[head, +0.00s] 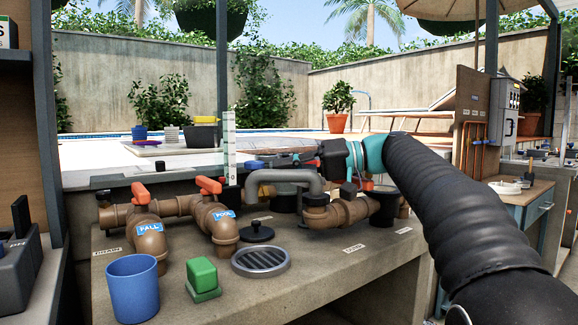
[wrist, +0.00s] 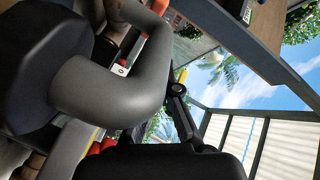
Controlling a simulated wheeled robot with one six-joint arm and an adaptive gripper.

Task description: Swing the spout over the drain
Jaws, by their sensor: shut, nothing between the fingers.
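The spout (head: 286,178) is a grey bent pipe rising from a brown fitting on the counter in the head view. Its left end turns down, behind the round drain grate (head: 260,261) and not over it. In the wrist view the spout (wrist: 110,85) fills much of the left, close to the camera. My gripper (head: 262,164) reaches in from the right, its fingers just behind and above the spout's top. In the wrist view my gripper (wrist: 178,100) is beside the spout's bend. It is shut and empty. I cannot tell whether it touches the spout.
A black knobbed lid (head: 256,233) sits between spout and drain. A green block (head: 202,278) and blue cup (head: 133,289) stand left of the drain. Brown valves with orange handles (head: 209,186) are behind. The counter (head: 320,262) is clear right of the drain.

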